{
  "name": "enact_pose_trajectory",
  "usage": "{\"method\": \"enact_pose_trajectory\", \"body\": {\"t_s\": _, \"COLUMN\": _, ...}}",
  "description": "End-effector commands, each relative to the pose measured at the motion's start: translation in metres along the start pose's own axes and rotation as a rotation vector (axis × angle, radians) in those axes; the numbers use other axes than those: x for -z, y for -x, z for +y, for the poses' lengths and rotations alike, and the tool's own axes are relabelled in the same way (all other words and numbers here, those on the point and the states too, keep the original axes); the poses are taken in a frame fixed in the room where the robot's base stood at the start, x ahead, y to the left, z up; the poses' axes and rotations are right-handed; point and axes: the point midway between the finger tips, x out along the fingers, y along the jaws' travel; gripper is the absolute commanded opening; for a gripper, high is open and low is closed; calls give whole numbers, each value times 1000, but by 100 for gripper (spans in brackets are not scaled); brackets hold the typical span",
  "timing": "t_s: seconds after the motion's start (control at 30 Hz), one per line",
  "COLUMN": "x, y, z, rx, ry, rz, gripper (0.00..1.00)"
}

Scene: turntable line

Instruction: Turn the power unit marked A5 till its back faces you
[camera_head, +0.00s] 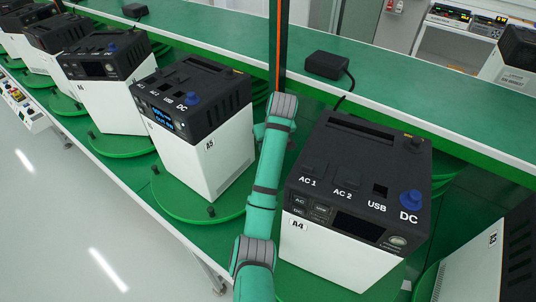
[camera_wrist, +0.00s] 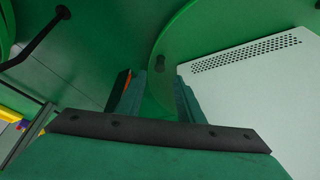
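The power unit marked A5 (camera_head: 228,165) stands left of centre in the head view, with a black top and white body. Its lit display (camera_head: 165,118) faces down-left, and the A5 label is on the face to the right of that corner. It stands on a green turntable (camera_head: 170,203) with dark pegs on the rim. My arm comes down beside its right side, and my gripper is hidden in the head view. In the wrist view my gripper (camera_wrist: 160,80) is open, its fingers apart near a turntable rim with a dark peg (camera_wrist: 187,63). I cannot tell which turntable this is.
Unit A4 (camera_head: 340,255) stands close on the right of my arm. More units on turntables line the bench to the left (camera_head: 110,105). A black adapter (camera_head: 327,65) lies on the ledge behind. A white vented unit wall (camera_wrist: 255,85) is right of my fingers.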

Motion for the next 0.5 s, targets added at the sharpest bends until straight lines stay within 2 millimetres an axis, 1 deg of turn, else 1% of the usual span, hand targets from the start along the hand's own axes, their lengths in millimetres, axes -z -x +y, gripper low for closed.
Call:
{"method": "enact_pose_trajectory", "body": {"t_s": 0.03, "x": -2, "y": -10, "z": -1, "rx": 2, "ry": -1, "rz": -4, "gripper": 34}}
{"method": "enact_pose_trajectory", "body": {"t_s": 0.1, "x": -2, "y": -23, "z": -1, "rx": 2, "ry": 0, "rz": -5, "gripper": 34}}
{"method": "enact_pose_trajectory", "body": {"t_s": 0.3, "x": -1, "y": -58, "z": -1, "rx": 1, "ry": 0, "rz": -4, "gripper": 34}}
{"method": "enact_pose_trajectory", "body": {"t_s": 0.5, "x": -1, "y": -80, "z": 0, "rx": 0, "ry": -2, "rz": -2, "gripper": 34}}
